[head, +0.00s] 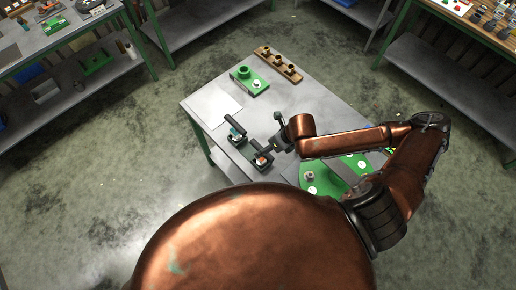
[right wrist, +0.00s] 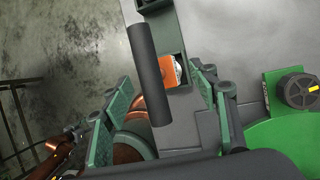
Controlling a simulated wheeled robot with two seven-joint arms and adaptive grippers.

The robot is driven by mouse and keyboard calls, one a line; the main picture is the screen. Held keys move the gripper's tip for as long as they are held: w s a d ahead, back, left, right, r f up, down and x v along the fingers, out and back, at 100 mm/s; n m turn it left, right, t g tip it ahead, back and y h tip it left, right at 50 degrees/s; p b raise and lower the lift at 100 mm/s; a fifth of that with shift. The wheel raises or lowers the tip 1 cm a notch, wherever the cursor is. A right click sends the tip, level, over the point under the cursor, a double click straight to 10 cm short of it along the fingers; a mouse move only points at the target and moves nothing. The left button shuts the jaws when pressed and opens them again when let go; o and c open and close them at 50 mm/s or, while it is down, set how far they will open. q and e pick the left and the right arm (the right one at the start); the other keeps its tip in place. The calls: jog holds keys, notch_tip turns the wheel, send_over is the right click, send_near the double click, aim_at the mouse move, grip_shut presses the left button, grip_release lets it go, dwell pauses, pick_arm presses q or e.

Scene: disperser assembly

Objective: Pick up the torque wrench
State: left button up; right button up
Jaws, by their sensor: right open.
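Two black-handled tools sit in dark holders near the table's left front edge. The nearer one (head: 261,160) has an orange-red part, and the farther one (head: 235,131) has a teal part. I cannot tell for sure which is the torque wrench. My right gripper (head: 272,147) is just above and beside the nearer tool. In the right wrist view, a black cylindrical handle (right wrist: 148,70) and an orange block (right wrist: 168,72) lie between the open green fingers of my right gripper (right wrist: 163,88). No grip on the handle shows. My left gripper is not in view.
A green part (head: 245,80) and a brown block with several round pieces (head: 279,63) stand at the table's back. A white sheet (head: 217,108) lies at the left. A green plate (head: 312,178) with a dark knob (right wrist: 299,91) is near my right arm. The table's middle right is clear.

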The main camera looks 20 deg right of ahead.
jog(key=x, duration=0.2)
jog(key=shift+f, duration=0.3)
jog(key=x, duration=0.2)
jog(key=p+x, duration=0.1)
jog(key=x, duration=0.1)
jog(key=shift+w+a, duration=0.25)
jog(key=shift+w, duration=0.1)
jog(key=shift+w+a+f, duration=0.1)
jog(key=shift+f, duration=0.25)
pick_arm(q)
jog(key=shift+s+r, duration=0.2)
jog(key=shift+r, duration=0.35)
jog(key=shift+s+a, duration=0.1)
pick_arm(e)
jog(key=shift+c, duration=0.7)
jog(key=c, duration=0.5)
grip_shut()
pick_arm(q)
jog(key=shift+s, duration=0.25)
